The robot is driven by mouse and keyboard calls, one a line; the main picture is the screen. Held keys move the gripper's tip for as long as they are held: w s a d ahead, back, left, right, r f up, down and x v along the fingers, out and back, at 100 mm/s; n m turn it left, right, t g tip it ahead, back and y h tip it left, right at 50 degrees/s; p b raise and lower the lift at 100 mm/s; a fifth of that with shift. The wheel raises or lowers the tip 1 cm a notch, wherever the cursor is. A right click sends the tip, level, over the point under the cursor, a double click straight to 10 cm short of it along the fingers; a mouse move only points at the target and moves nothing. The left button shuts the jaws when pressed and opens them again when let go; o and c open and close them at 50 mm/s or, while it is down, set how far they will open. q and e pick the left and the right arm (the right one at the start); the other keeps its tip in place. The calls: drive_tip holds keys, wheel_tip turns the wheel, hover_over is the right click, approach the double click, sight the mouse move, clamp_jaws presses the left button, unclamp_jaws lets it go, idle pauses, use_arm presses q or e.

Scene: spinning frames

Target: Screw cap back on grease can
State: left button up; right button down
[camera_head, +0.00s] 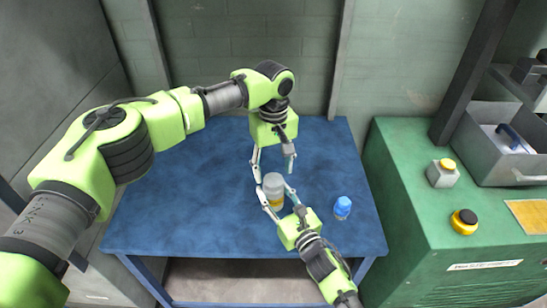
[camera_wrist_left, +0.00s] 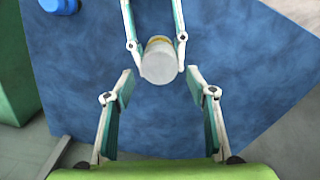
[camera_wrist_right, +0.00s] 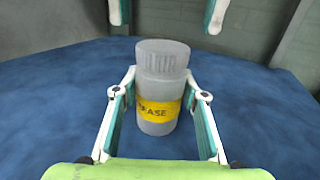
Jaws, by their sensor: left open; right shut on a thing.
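The grease can (camera_head: 272,197) stands upright on the blue table. It has a pale body and a yellow label (camera_wrist_right: 157,109). A grey-white ribbed cap (camera_wrist_right: 162,55) sits on top of it and shows from above in the left wrist view (camera_wrist_left: 159,62). I cannot tell how tightly it is screwed. My right gripper (camera_head: 279,192) is shut on the can, with a finger on either side of its body. My left gripper (camera_head: 273,163) is open and empty, close above the can. Its spread fingertips show at the top of the right wrist view (camera_wrist_right: 167,14).
A blue capped container (camera_head: 342,207) stands to the right of the can on the blue table (camera_head: 190,200). The table's left side is clear.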

sight(273, 179)
use_arm(q)
drive_tip(key=shift+f, duration=1.65)
drive_tip(key=c, duration=1.1)
drive_tip(key=shift+c, duration=0.2)
